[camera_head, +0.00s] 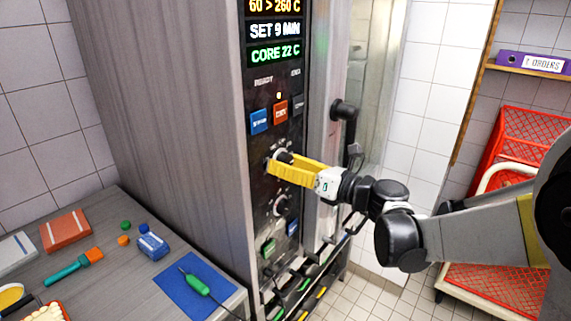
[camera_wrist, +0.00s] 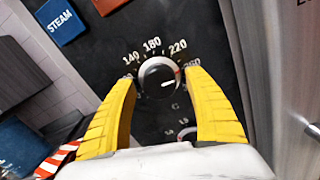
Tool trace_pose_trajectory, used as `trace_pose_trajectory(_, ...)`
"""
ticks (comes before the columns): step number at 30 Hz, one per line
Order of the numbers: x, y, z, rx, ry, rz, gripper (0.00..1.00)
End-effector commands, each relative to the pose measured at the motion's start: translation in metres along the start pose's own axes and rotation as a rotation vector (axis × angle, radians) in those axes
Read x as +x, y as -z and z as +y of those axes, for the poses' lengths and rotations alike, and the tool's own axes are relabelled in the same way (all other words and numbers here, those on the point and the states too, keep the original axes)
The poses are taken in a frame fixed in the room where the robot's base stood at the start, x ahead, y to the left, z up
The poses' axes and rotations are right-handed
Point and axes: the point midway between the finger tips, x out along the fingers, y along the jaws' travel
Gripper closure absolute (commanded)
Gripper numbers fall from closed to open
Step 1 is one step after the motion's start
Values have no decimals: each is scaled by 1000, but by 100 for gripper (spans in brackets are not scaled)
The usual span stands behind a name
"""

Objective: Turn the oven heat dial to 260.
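The oven heat dial (camera_wrist: 158,77) is a round black knob with a pale rim and a red mark. In the head view my gripper (camera_head: 278,168) is at the upper dial on the oven panel (camera_head: 262,187).
A lower dial (camera_head: 281,205) sits below. Blue (camera_head: 260,121) and orange (camera_head: 281,112) buttons are above the heat dial. The oven door handle (camera_head: 345,110) stands out at the right. A counter (camera_head: 130,280) with tools and a blue mat is at the left.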

Motion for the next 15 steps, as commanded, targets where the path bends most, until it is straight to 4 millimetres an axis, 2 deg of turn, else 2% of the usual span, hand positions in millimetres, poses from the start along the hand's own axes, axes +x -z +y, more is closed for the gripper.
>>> trace_pose_trajectory(5, -4, 0, 0, 0, 1, 0, 38)
trace_pose_trajectory(8, -17, 0, -1, 0, 2, 0, 38)
trace_pose_trajectory(15, -71, 0, -1, 0, 5, -1, 38)
